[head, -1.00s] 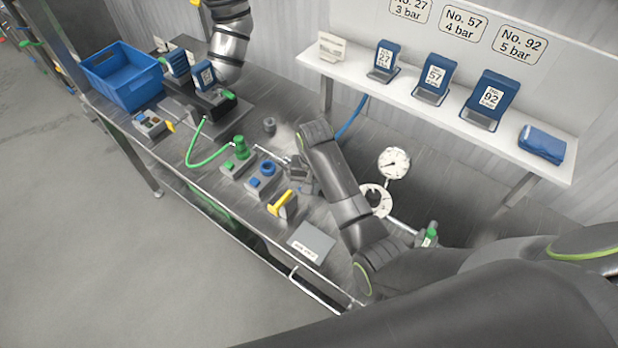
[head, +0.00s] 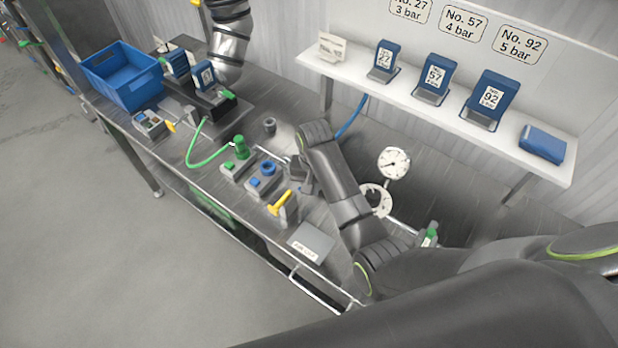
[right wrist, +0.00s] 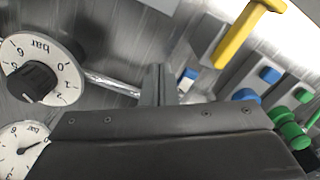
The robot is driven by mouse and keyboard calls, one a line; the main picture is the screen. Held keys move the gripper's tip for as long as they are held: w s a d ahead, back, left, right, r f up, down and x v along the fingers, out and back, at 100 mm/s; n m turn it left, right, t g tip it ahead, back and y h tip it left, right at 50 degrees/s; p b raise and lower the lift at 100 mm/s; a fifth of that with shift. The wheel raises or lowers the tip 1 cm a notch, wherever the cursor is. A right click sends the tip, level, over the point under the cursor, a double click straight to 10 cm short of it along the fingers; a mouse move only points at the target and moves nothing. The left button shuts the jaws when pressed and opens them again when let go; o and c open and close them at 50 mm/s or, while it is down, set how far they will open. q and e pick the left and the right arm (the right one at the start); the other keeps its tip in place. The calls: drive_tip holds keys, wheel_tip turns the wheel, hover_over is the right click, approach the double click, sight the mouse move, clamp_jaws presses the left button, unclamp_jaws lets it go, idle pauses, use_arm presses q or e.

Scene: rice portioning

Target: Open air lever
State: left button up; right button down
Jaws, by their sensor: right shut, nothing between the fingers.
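The yellow lever (head: 280,203) stands on a small grey block at the front part of the bench, beside the blue-knob unit. It also shows at the top right of the right wrist view (right wrist: 244,36). My right gripper (head: 299,185) is low over the bench, just behind the lever and apart from it. In the right wrist view its narrow fingers (right wrist: 160,84) are together with nothing between them. My forearm hides part of the bench. My left gripper is not in the head view.
A blue-knob unit (head: 263,178) and a green-knob unit (head: 238,156) stand left of the lever. A grey labelled plate (head: 311,243) lies to its right. A round gauge (head: 394,162) and a white dial (head: 376,200) are behind my forearm. A blue crate (head: 122,78) is far left.

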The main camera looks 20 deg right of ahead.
drive_tip(key=shift+w+a, duration=0.7)
drive_tip(key=shift+w, duration=0.15)
drive_tip(key=shift+w+a+b, duration=0.65)
drive_tip(key=shift+w, duration=0.4)
drive_tip(key=shift+w+a+b, duration=0.2)
drive_tip(key=shift+w+b, duration=0.1)
drive_tip(key=shift+w, duration=0.2)
drive_tip(key=shift+w+a+b, duration=0.2)
drive_tip(key=shift+w+b, duration=0.1)
drive_tip(key=shift+w, duration=0.15)
